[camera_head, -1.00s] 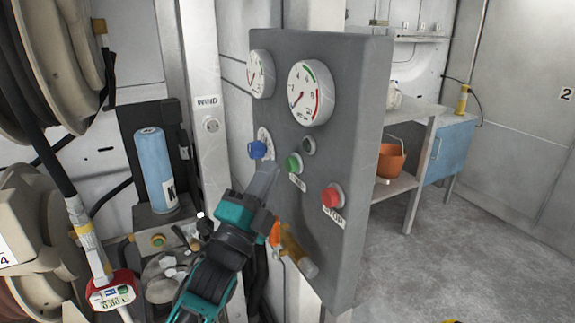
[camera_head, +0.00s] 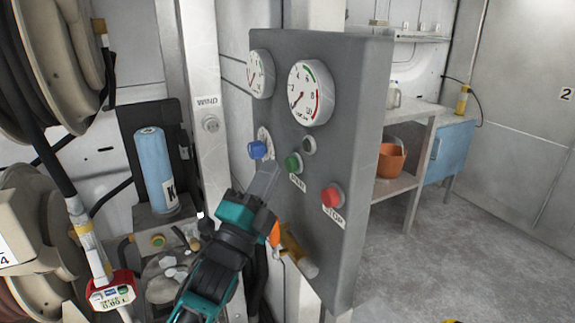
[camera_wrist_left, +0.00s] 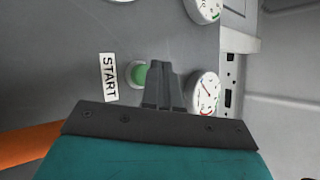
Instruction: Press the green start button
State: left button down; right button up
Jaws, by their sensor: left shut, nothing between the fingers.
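The green start button (camera_head: 293,163) is on the grey control panel (camera_head: 340,120), above its small label. My left gripper (camera_head: 271,170) is shut and empty, its fingertips just left of and slightly below the button in the head view. In the left wrist view the green button (camera_wrist_left: 139,75) shows beside the START label (camera_wrist_left: 109,77), partly hidden behind the shut fingers (camera_wrist_left: 158,66). I cannot tell whether the fingertips touch it. The right gripper is not in view.
A red stop button (camera_head: 332,195) is to the lower right on the panel. A blue knob (camera_head: 257,149) is to the left. Two gauges (camera_head: 310,92) are above. An orange-handled brass valve (camera_head: 297,255) sticks out below. Hose reels (camera_head: 70,50) stand at left.

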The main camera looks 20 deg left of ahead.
pick_arm(q)
jog(key=shift+w+d, duration=0.2)
jog(key=shift+w, duration=0.1)
jog(key=shift+w+d+f, duration=0.1)
jog(key=shift+w+d, duration=0.3)
jog(key=shift+d, duration=0.15)
dwell(1.4)
jog(key=shift+s+a+f, duration=0.45)
jog(key=shift+s+a, duration=0.05)
jog(key=shift+a, duration=0.15)
jog(key=s+a, duration=0.2)
jog(key=s+a+p, duration=0.1)
jog(key=shift+s+a+r, duration=0.15)
jog(key=shift+s+r, duration=0.15)
jog(key=shift+s, duration=0.1)
